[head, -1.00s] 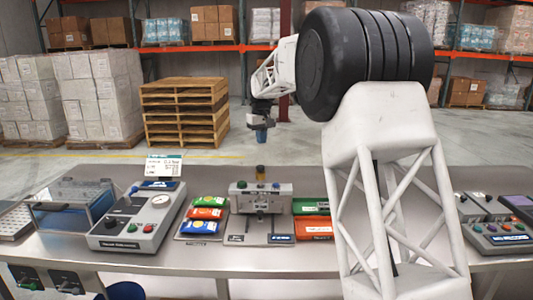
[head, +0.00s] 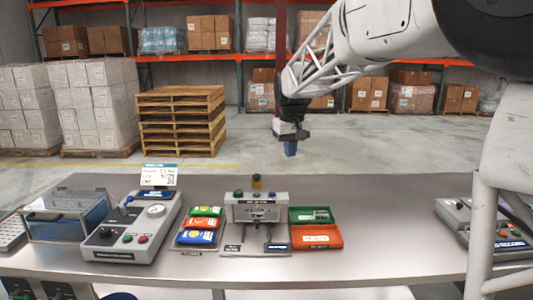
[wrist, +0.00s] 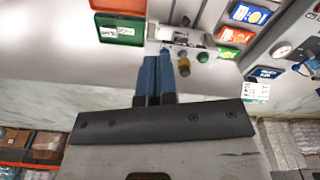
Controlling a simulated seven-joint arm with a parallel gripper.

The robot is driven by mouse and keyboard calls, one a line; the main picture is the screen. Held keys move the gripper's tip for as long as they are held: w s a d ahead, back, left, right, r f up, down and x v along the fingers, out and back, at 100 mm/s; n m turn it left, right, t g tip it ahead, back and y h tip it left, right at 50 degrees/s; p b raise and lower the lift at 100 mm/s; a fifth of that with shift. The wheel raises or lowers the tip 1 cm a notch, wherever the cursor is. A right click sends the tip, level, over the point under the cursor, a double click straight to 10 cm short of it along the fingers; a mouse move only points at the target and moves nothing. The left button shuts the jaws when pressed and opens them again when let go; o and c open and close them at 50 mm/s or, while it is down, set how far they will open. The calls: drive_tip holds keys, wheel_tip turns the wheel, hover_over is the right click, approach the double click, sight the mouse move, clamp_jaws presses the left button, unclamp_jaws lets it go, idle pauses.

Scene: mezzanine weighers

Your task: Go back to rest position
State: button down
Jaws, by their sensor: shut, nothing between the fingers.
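My gripper (head: 290,148) hangs above and behind the far edge of the bench in the head view, clear of everything on it. Its blue fingers (wrist: 155,75) are together and empty in the wrist view. The grey bench (head: 370,235) lies below with its devices on it.
On the bench stand a clear-lidded box (head: 67,215), a grey console (head: 133,228), a holder of coloured packets (head: 199,226), a grey press-like device (head: 256,213), a green tray (head: 312,215) and an orange tray (head: 317,237). Stacked pallets (head: 181,121) stand behind. Bench space right of the trays is clear.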

drive_tip(key=s+d+f+m, duration=0.1)
drive_tip(key=s+d+f, duration=0.2)
drive_tip(key=s, duration=1.2)
drive_tip(key=s+d+f+m+t, duration=0.1)
drive_tip(key=s+d+f, duration=0.3)
drive_tip(key=s, duration=1.1)
drive_tip(key=s+d+f+m, duration=0.2)
drive_tip(key=s+d+f, duration=0.2)
drive_tip(key=s, duration=1)
drive_tip(key=shift+s+d+f+t, duration=0.25)
drive_tip(key=shift+s+f+t, duration=0.15)
drive_tip(key=shift+f, duration=0.45)
